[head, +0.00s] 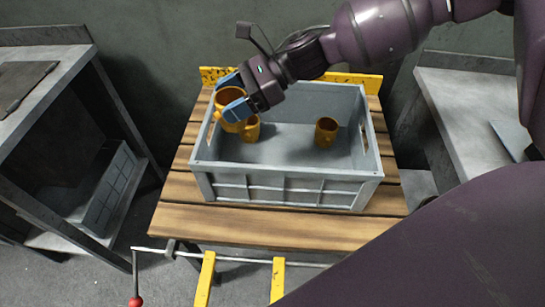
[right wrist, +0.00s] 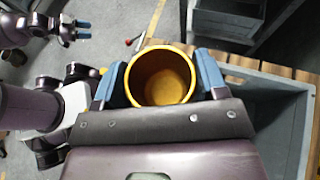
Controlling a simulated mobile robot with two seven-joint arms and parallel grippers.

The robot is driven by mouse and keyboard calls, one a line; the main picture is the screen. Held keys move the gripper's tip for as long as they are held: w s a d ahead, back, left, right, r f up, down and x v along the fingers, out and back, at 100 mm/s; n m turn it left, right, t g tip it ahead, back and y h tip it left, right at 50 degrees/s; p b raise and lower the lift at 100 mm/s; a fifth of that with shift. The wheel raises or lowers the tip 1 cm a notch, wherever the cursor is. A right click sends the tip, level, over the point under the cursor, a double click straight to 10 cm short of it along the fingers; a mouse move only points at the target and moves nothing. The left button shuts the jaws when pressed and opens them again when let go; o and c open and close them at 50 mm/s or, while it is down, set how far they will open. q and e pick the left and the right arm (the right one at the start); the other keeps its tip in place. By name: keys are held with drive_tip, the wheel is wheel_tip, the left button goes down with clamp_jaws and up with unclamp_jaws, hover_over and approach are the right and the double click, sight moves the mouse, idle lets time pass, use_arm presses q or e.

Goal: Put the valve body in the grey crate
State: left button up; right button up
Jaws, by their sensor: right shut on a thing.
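The held valve body (head: 229,96) is an orange-yellow cup-like part with an open top. My right gripper (head: 232,95) is shut on it, with blue fingertips on either side, at the left end of the grey crate (head: 285,183). In the right wrist view the valve body (right wrist: 161,78) sits between the fingers, its round opening facing the camera. The crate wall (right wrist: 285,120) shows to its right. Two similar orange parts are in the crate, one at the left (head: 251,129) and one at the right (head: 326,131). My left gripper (right wrist: 80,30) is open and empty in the right wrist view.
The crate stands on a wooden slatted table (head: 265,228) with a yellow edge at the back. A grey bench (head: 60,90) is on the left and another (head: 470,105) on the right. The crate's middle floor is clear.

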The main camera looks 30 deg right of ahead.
wheel_tip(320, 180, down, 19)
drive_tip(key=b, duration=0.6)
drive_tip(key=shift+f, duration=0.4)
drive_tip(key=shift+r, duration=0.1)
use_arm(q)
drive_tip(key=shift+m, duration=0.5)
drive_tip(key=f, duration=0.4)
drive_tip(key=shift+w+d, duration=0.2)
drive_tip(key=shift+d, duration=0.05)
drive_tip(key=shift+s, duration=0.1)
drive_tip(key=shift+s+f+g, duration=0.2)
drive_tip(key=shift+g, duration=0.1)
use_arm(e)
drive_tip(key=o, duration=1.2)
drive_tip(key=shift+f, duration=0.2)
